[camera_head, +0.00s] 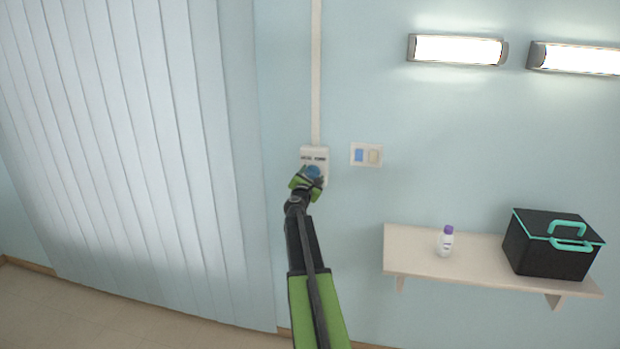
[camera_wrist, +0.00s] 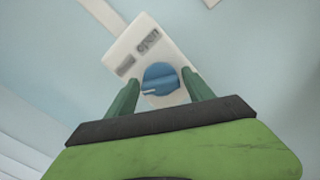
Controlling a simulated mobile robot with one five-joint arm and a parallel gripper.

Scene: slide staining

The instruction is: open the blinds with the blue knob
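The blue knob (camera_wrist: 160,79) sits on a white wall control box (camera_head: 314,153) with dark lettering; a pale pointer mark shows on the knob. My gripper (camera_wrist: 161,86) is at the knob, with one green finger on each side of it. The fingers are apart, and in the wrist view small gaps seem to show between them and the knob. In the head view my gripper (camera_head: 308,180) partly covers the knob. The vertical blinds (camera_head: 130,130) hang at the left, with their pale slats closed side by side.
A switch plate (camera_head: 366,155) with a blue and a beige rocker is right of the control box. Lower right, a shelf (camera_head: 430,262) holds a purple-capped bottle (camera_head: 445,242) and a black box (camera_head: 545,255) with a teal handle. Two lit lamps (camera_head: 457,50) are above.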

